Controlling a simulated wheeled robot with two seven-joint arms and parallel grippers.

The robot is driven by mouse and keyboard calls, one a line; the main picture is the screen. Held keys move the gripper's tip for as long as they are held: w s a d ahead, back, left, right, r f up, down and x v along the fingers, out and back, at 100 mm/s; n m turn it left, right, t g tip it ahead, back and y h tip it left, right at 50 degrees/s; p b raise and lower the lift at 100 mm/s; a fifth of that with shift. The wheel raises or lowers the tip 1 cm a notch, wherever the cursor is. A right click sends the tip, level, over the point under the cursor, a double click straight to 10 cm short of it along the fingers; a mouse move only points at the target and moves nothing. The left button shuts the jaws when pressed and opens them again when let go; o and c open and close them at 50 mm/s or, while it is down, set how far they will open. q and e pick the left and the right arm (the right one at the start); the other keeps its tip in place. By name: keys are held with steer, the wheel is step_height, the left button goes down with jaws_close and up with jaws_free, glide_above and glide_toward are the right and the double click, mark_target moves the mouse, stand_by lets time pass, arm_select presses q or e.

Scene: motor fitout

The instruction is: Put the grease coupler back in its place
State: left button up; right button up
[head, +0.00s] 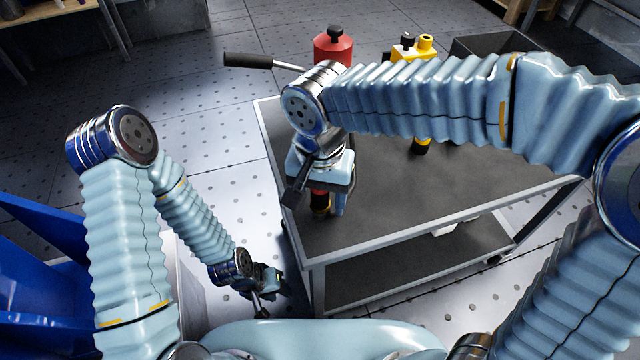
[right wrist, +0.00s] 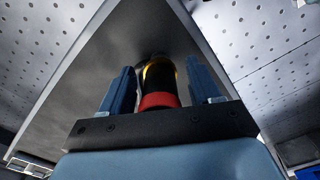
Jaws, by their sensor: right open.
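A black cylinder with a red band and a brass-coloured end, which looks like the grease coupler (right wrist: 158,84), is at the near left corner of the dark-topped cart. In the head view its red and black part (head: 320,202) shows below my right gripper (head: 327,208). In the right wrist view my right gripper (right wrist: 160,70) is open, with one blue finger on each side of the cylinder and gaps visible. My left gripper (head: 268,288) is low, left of the cart and apart from it; whether its jaws are open is unclear.
The cart top (head: 400,205) is clear in front. A red container with a black knob (head: 333,46), a yellow item (head: 412,48) and a dark open bin (head: 495,42) stand at its back. A black-handled lever (head: 248,61) sticks out left. Another black and yellow piece (head: 421,146) shows below my right arm.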

steer(key=shift+r, duration=0.25)
step_height(320, 180, up, 13)
steer(key=shift+r+p, duration=0.15)
steer(key=shift+p, duration=0.85)
